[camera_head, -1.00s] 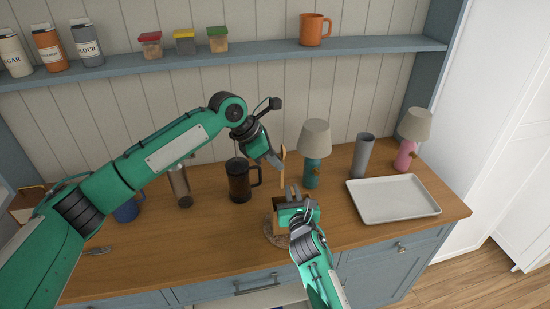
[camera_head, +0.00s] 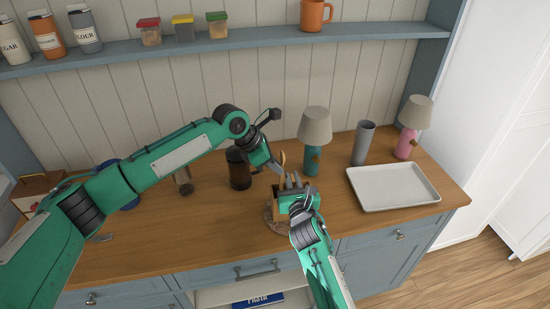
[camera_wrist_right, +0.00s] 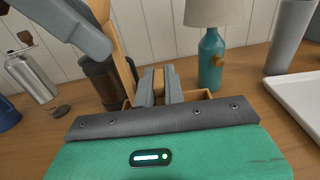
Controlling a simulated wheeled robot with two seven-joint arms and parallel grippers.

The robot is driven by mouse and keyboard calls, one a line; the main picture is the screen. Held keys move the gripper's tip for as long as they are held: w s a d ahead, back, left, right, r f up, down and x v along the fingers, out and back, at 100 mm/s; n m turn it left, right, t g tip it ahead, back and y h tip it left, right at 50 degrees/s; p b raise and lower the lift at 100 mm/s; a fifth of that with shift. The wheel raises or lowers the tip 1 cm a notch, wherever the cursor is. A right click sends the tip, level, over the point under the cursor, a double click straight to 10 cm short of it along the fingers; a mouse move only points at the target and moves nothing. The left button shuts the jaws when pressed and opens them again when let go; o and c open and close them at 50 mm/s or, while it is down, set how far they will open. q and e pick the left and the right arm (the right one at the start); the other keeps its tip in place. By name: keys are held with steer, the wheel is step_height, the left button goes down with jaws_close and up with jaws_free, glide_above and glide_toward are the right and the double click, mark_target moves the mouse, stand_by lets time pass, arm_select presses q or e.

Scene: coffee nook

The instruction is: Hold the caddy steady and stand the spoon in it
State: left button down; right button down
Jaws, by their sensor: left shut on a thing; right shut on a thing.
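The wooden spoon (camera_head: 282,158) is upright in my left gripper (camera_head: 279,169), which is shut on it just above the caddy. The spoon (camera_wrist_right: 120,50) also shows close up in the right wrist view, with a left gripper finger beside it. The wooden caddy (camera_head: 275,193) stands on a round mat (camera_head: 270,214), partly hidden by my right gripper (camera_head: 294,184). My right gripper is shut on the caddy's wall; the caddy rim (camera_wrist_right: 190,96) shows behind its fingers. The spoon's lower end is at the caddy's opening; I cannot tell how deep it sits.
A dark French press (camera_head: 239,170) stands left of the caddy, and a teal lamp (camera_head: 313,150) behind it to the right. A grey tumbler (camera_head: 362,143), pink lamp (camera_head: 407,140) and white tray (camera_head: 395,188) are further right. Bare counter lies in front of the tray.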

arm_select(q)
steer(key=shift+f, duration=2.8)
steer(key=c, duration=1.4)
jaws_free()
steer(key=v, duration=1.2)
